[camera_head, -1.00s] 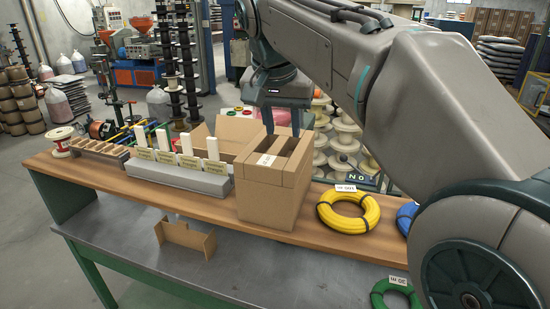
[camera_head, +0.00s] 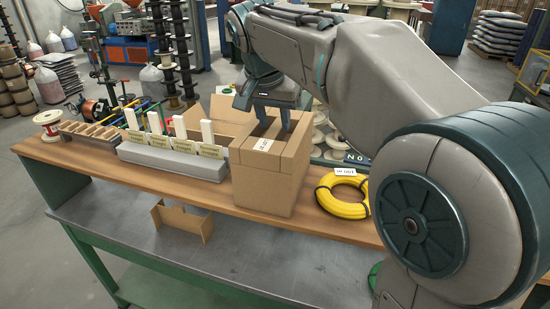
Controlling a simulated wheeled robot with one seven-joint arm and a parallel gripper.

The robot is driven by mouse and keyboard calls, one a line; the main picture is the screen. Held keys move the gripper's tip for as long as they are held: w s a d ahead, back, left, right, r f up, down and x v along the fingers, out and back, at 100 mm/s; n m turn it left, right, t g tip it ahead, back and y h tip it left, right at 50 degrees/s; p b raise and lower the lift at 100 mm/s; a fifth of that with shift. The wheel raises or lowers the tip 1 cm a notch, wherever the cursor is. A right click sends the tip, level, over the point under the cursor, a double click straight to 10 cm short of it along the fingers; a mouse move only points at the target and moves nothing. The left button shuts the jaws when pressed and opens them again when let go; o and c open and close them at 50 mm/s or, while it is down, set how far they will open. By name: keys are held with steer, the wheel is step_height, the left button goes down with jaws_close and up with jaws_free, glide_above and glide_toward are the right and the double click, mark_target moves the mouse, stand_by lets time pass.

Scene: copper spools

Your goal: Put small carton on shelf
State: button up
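A brown cardboard carton (camera_head: 268,185) with a white label stands upright on the wooden shelf (camera_head: 110,178), right of the middle. It looks like the small carton. Its top has open slots. My gripper (camera_head: 273,122) points down over the carton's top, its two fingers apart. The fingertips are at or inside the top opening; their ends are partly hidden, and I cannot tell whether they touch the cardboard. No object shows clearly between them.
A yellow cable coil (camera_head: 343,207) lies right of the carton. A grey block with white upright cards (camera_head: 175,160) stands left. An open box (camera_head: 222,108) is behind. A cut-open cardboard piece (camera_head: 182,221) sits on the lower grey surface (camera_head: 240,250), which is otherwise largely clear.

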mark_target(275, 128)
steer(key=x, duration=0.3)
steer(key=shift+w+f, duration=0.1)
steer(key=shift+f, duration=0.25)
steer(key=shift+f, duration=0.15)
jaws_close()
stand_by(1.5)
